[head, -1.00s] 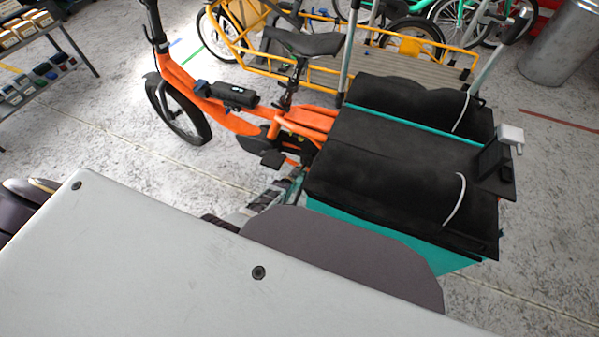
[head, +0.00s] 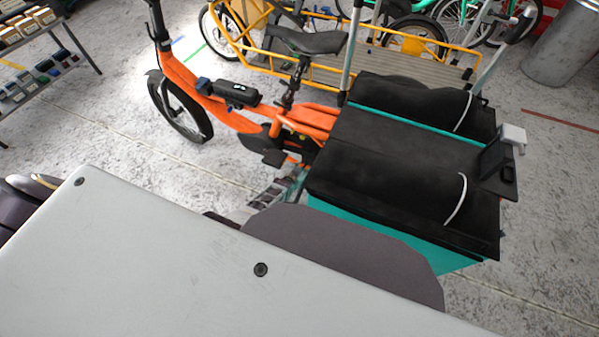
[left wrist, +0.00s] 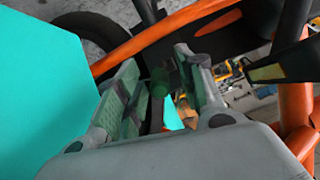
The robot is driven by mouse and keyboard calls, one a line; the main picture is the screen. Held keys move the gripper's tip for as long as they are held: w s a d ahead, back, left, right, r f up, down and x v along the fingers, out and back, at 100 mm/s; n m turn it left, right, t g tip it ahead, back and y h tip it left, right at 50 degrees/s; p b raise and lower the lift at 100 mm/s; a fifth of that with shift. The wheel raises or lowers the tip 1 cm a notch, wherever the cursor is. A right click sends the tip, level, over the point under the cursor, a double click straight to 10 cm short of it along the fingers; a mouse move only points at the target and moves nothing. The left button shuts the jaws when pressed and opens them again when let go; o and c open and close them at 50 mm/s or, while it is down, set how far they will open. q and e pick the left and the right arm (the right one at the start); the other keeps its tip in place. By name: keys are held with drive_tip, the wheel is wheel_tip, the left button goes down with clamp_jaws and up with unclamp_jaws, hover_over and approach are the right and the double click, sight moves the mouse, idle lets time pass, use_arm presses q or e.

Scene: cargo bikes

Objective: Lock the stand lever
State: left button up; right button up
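The orange cargo bike (head: 235,115) stands beyond my body, with black-topped teal bags (head: 400,150) over its rear. My left gripper (head: 283,184) is low beside the bike's rear frame, just left of the bags, mostly hidden behind my own body. In the left wrist view its two fingers (left wrist: 160,95) are apart, one on each side of a dark green, knob-like part (left wrist: 160,80). This may be the stand lever's end; whether the fingers touch it I cannot tell. The stand itself cannot be made out. My right gripper is not in view.
A teal bag panel (left wrist: 45,85) is close on the left of the left wrist view. Orange frame tubes (left wrist: 292,105) are close on the right. A yellow cargo bike (head: 405,75) stands behind. A shelf (head: 45,60) is at far left, with clear floor between.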

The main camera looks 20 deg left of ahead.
use_arm(q)
drive_tip(key=shift+s+r, duration=0.1)
drive_tip(key=shift+s, duration=0.15)
drive_tip(key=v, duration=1.1)
drive_tip(key=shift+r, duration=0.2)
idle(1.0)
drive_tip(key=shift+s, duration=0.15)
drive_tip(key=shift+c, duration=0.4)
